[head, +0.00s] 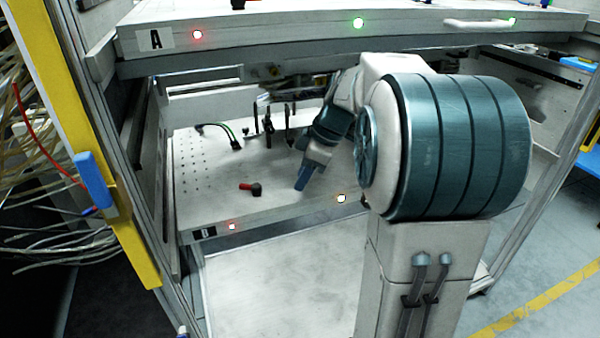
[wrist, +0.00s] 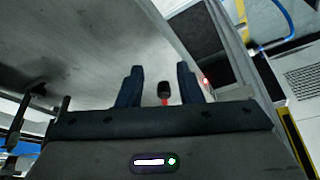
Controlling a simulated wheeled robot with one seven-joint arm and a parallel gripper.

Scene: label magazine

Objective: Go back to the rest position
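My gripper (head: 302,180) is over the lower perforated shelf, inside the frame, reached in under the upper drawer. In the wrist view its two dark fingers (wrist: 159,85) stand apart with a clear gap, so it is open and seems empty. A small red and black part (head: 250,188) lies on the shelf to the left of my gripper, apart from it in the head view. In the wrist view the red and black part (wrist: 164,90) shows beyond the gap between the fingers, its lower end hidden by my gripper body.
The upper drawer (head: 290,42), labelled A, hangs above my arm. Dark upright pegs (head: 268,125) and a cable with a black plug (head: 222,135) are at the back of the lower shelf (head: 200,180). A yellow post (head: 90,150) with cables stands at left.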

